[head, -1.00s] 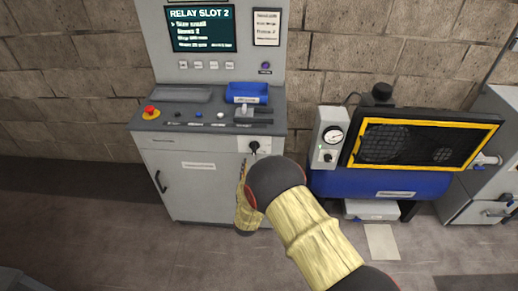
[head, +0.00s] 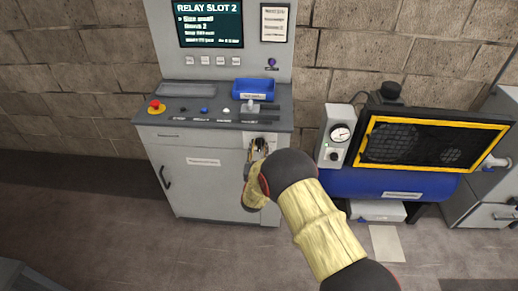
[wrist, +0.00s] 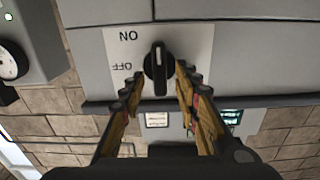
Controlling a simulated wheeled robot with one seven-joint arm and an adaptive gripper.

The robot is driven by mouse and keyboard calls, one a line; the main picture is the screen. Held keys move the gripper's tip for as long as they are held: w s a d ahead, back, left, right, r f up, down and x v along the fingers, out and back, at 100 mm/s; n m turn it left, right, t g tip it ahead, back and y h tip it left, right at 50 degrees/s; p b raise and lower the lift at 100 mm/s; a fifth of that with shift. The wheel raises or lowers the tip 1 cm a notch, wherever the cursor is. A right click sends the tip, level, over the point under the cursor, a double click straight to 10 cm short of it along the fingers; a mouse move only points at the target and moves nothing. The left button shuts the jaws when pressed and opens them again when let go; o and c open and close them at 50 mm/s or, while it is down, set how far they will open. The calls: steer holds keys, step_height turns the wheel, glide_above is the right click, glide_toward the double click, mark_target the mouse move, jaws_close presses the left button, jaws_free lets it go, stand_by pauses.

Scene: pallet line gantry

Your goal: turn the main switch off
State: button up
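The main switch is a black rotary knob (wrist: 158,70) on a white plate (wrist: 195,45) on the grey cabinet front. In the wrist view the plate's lettering is upside down, with ON at the top and OFF at the lower left. The knob stands upright in that view, with a pale line on its upper part. My gripper (wrist: 159,80) is open, its fingers on either side of the knob. The right finger is very close to the knob; I cannot tell if it touches. In the head view my gripper (head: 258,152) is at the plate and largely hides the knob.
The cabinet top (head: 215,118) carries a red emergency button (head: 154,105), small buttons, a lever (head: 250,106) and a blue tray (head: 254,89). A screen (head: 209,23) is above. A blue machine with a yellow-framed grille (head: 432,145) and gauge box (head: 338,137) stands close on the right.

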steer(key=shift+c, duration=0.6)
jaws_close()
steer(key=n, duration=0.6)
steer(key=n+p, duration=0.1)
steer(key=n, duration=0.5)
steer(key=a+f+n+p, duration=0.1)
steer(key=n, duration=0.4)
steer(key=shift+n, duration=0.4)
steer(key=shift+a, duration=0.1)
stand_by(0.5)
